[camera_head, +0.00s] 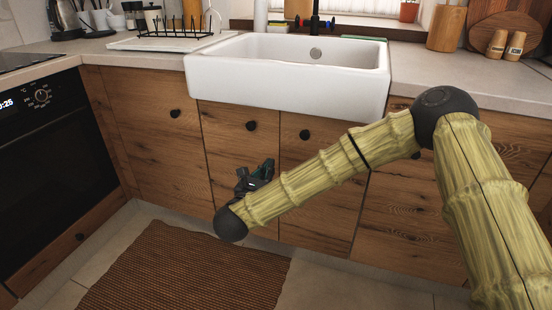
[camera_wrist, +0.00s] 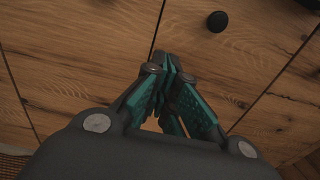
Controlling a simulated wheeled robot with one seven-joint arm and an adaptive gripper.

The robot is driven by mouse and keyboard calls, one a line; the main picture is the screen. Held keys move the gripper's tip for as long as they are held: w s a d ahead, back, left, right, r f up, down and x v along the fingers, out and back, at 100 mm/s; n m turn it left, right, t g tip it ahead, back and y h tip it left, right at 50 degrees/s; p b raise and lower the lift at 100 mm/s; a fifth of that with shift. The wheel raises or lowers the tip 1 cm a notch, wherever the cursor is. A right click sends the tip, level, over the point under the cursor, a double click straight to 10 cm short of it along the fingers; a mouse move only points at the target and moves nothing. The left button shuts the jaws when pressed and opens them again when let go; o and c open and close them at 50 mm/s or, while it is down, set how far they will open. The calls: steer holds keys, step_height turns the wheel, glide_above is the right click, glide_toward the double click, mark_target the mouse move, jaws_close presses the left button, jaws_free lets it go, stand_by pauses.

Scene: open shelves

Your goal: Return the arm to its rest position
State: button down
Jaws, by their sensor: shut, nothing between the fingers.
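My gripper (camera_head: 262,170) is at the end of my arm, in front of the wooden cabinet doors below the sink in the head view. In the wrist view my gripper (camera_wrist: 170,68) has its teal fingers together, with nothing between them. The wooden cabinet front (camera_wrist: 80,50) with a black knob (camera_wrist: 217,21) lies beyond the fingers. My arm reaches in from the right and slopes down to the left. Its dark wrist joint partly hides the gripper's base in the head view.
A white sink (camera_head: 290,75) is set in the counter (camera_head: 440,75) above the cabinets. A black oven (camera_head: 50,160) stands at the left. A brown woven mat (camera_head: 185,270) lies on the floor. A dish rack (camera_head: 175,28) and wooden shakers (camera_head: 515,45) stand on the counter.

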steer(key=s+d+f+n+g+y, duration=0.2)
steer(key=s+f+n, duration=0.3)
steer(key=f+n, duration=0.3)
steer(key=s+d+f+n+g+y, duration=0.1)
steer(key=s+f+n+g+y, duration=0.15)
steer(key=s+f+n, duration=0.45)
steer(key=s+d+f+n+g+y, duration=0.1)
steer(key=s+d+f+n+y, duration=0.3)
steer(key=f, duration=0.7)
steer(key=s+d+f+n+g+h, duration=0.1)
steer(key=s+d+f+n+g, duration=0.3)
steer(key=s+d+f+n, duration=0.5)
steer(key=s+d+f+n+g+h, duration=0.1)
steer(key=s+d+f+n+g, duration=0.4)
steer(key=s, duration=0.7)
steer(key=s+d+n+g+h, duration=0.1)
steer(key=s+d+n+g, duration=0.2)
steer(key=s+d+n, duration=0.5)
step_height(320, 180, up, 32)
steer(key=s+d+m+p, duration=0.1)
steer(key=m+p, duration=0.1)
steer(key=p, duration=3)
steer(key=shift+s+d+r, duration=0.15)
steer(key=shift+s+r, duration=0.05)
steer(key=shift+s, duration=0.2)
